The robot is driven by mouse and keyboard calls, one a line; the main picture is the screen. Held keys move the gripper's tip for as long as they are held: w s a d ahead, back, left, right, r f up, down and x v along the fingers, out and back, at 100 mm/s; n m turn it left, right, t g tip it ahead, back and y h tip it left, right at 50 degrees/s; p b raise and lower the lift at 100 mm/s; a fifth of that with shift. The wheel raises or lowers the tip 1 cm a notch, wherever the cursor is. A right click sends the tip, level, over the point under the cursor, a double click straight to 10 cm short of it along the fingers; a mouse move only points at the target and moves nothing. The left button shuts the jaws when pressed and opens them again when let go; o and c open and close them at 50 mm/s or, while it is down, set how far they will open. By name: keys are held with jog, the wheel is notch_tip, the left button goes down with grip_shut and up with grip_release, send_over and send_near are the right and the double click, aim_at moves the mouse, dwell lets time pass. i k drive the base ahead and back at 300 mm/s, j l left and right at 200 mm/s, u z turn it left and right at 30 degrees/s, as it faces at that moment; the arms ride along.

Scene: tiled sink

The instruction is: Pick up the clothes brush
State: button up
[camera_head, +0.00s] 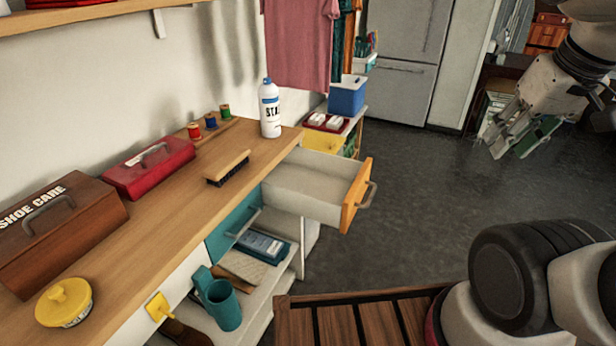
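The clothes brush (230,166) has a light wooden back and dark bristles. It lies bristles down on the wooden counter (150,232), close to the front edge and left of the open drawer. My gripper (513,143) is at the upper right, over the floor, well away from the brush and pointing down and left. Its fingers are small and at an angle, so I cannot tell how far apart they are. I see nothing clearly held in it.
The open drawer (312,190) juts out beside the brush. Counter around the brush is clear.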

aim_at(225, 168)
jog(key=i+j+u, duration=0.1)
jog(key=u, duration=0.35)
jog(key=i+u, duration=0.2)
jog(key=u, duration=0.2)
jog(key=i+u, duration=0.15)
jog(key=u, duration=0.3)
